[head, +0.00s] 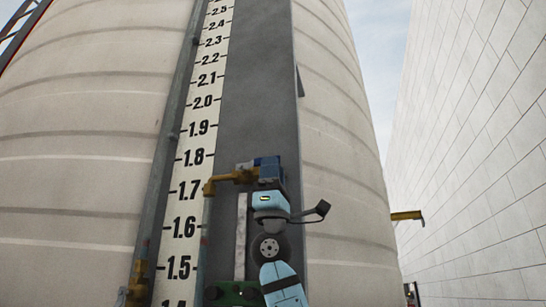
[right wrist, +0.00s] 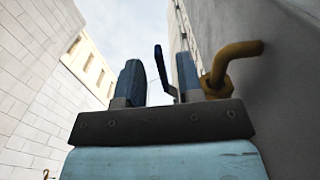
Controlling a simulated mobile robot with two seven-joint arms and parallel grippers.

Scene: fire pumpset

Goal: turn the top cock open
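The top cock (head: 235,177) is a yellow-brass fitting at the top of the gauge tube, around the 1.7 mark in the head view. Its yellow bent pipe (right wrist: 232,62) shows at the right in the right wrist view. A dark blue lever (right wrist: 163,72) stands upright there between my right gripper's fingers. My right gripper (right wrist: 158,80) is open, with visible gaps around the lever, which looks nearer the right finger. In the head view my right gripper (head: 268,168) is at the cock's right end and hides part of it. My left gripper is not in view.
A numbered scale board (head: 200,120) runs up the pale tank (head: 85,130). A lower brass fitting (head: 138,285) and a green part (head: 232,293) sit near the bottom edge. Another yellow pipe (head: 407,215) sticks out at the right. A block wall (head: 480,160) stands beyond open space.

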